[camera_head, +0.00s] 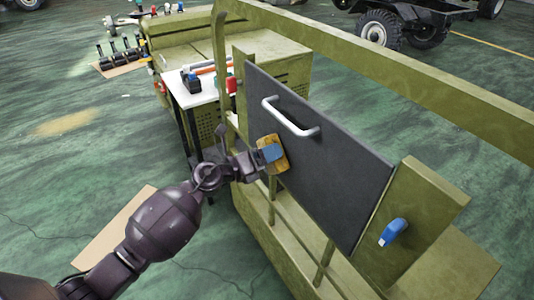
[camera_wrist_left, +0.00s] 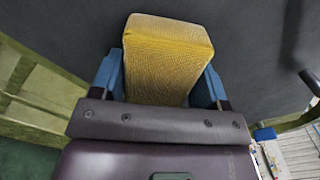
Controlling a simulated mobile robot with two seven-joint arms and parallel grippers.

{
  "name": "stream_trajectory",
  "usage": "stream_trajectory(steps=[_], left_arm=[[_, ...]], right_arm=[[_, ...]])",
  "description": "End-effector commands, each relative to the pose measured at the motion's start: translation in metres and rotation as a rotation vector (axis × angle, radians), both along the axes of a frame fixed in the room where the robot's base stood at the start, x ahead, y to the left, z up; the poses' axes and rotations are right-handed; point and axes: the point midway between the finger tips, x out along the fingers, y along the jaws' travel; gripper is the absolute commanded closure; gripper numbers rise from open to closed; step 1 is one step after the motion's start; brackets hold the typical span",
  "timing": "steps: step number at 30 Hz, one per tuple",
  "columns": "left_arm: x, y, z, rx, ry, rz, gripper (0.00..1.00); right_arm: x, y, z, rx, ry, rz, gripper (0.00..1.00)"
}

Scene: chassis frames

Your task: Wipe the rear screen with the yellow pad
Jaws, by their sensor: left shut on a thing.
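The rear screen (camera_head: 325,165) is a dark grey upright panel with a white handle (camera_head: 290,117) near its top, set in an olive green frame. My left gripper (camera_head: 271,154) is shut on the yellow pad (camera_head: 278,166), at the left part of the screen below the handle. In the left wrist view the yellow pad (camera_wrist_left: 165,50) sits between the blue fingertips of the gripper (camera_wrist_left: 160,85), with the grey screen (camera_wrist_left: 250,40) behind it. The pad is against or very close to the screen; I cannot tell if they touch. My right gripper is out of view.
A blue handle (camera_head: 393,232) sits on the olive panel right of the screen. A small white table (camera_head: 200,92) with tools stands behind, beside an olive cabinet (camera_head: 280,60). A long olive rail (camera_head: 400,75) runs across the upper right.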

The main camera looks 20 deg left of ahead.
Motion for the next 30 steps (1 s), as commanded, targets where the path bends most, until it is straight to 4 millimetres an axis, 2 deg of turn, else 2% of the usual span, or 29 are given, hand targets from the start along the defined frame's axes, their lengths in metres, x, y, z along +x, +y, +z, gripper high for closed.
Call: stream_trajectory(steps=[1,19,30], left_arm=[[-0.003,0.003,-0.004,0.001,0.005,0.001,0.5],[-0.041,0.032,-0.003,0.001,0.004,0.001,0.5],[-0.046,0.036,-0.002,0.0,0.002,0.0,0.5]], right_arm=[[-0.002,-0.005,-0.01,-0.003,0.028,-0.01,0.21],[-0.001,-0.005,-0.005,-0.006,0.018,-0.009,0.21],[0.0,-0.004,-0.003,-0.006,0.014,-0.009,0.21]])
